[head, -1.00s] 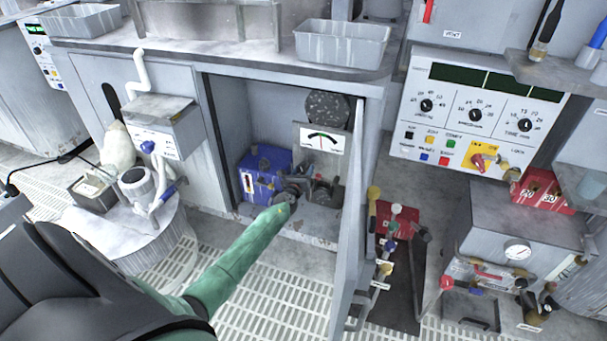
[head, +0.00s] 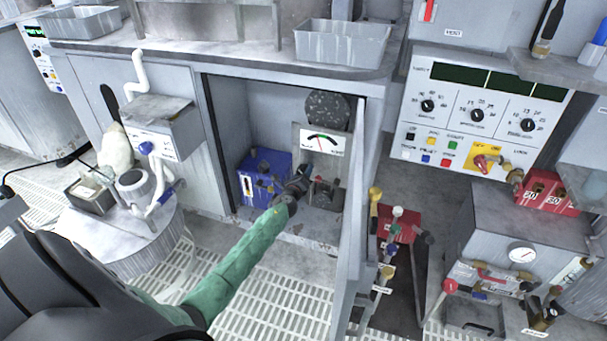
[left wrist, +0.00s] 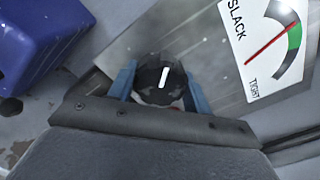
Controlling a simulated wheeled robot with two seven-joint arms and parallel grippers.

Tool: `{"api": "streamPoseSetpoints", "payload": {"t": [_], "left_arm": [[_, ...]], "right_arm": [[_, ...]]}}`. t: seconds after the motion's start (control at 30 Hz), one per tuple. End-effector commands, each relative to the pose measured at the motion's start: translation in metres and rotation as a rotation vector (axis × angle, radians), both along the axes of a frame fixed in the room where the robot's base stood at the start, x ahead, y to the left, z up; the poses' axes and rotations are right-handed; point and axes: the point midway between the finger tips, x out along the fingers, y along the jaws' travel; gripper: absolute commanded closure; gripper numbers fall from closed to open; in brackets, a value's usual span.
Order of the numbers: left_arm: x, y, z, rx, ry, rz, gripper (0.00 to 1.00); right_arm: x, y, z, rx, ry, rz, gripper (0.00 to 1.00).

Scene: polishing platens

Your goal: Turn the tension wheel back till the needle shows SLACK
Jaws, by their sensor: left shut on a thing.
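The tension wheel (left wrist: 153,76) is a black round knob with a white mark, seen in the left wrist view. My left gripper (left wrist: 158,86) has a blue finger on each side of it and is shut on it. In the head view my left gripper (head: 306,178) reaches into the open cabinet and hides most of the wheel. The white gauge card (head: 322,142) stands just above; it shows larger in the left wrist view (left wrist: 262,62), marked SLACK and TIGHT. Its red needle (left wrist: 272,44) points near the green middle band. My right gripper is out of view.
A blue box (head: 264,174) stands left of my gripper inside the cabinet. The cabinet's open door (head: 350,215) stands close on the right. Beyond it are a red block with coloured knobs (head: 396,229) and a control panel (head: 475,110).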

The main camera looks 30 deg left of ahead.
Motion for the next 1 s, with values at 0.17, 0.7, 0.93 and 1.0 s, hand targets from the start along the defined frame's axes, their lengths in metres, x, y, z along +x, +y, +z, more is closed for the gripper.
{"api": "streamPoseSetpoints", "payload": {"t": [0.17,0.7,0.93,1.0], "left_arm": [[0.0,0.001,0.0,0.001,0.001,0.001,0.73],[-0.011,-0.002,0.0,0.001,0.002,0.0,0.42],[-0.042,-0.009,-0.001,0.001,0.002,0.0,0.42],[-0.051,-0.011,-0.001,0.0,0.002,0.001,0.42]], "right_arm": [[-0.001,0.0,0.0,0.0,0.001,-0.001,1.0],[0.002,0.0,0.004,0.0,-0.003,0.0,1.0],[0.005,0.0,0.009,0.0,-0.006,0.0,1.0],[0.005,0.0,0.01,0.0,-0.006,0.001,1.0]]}}
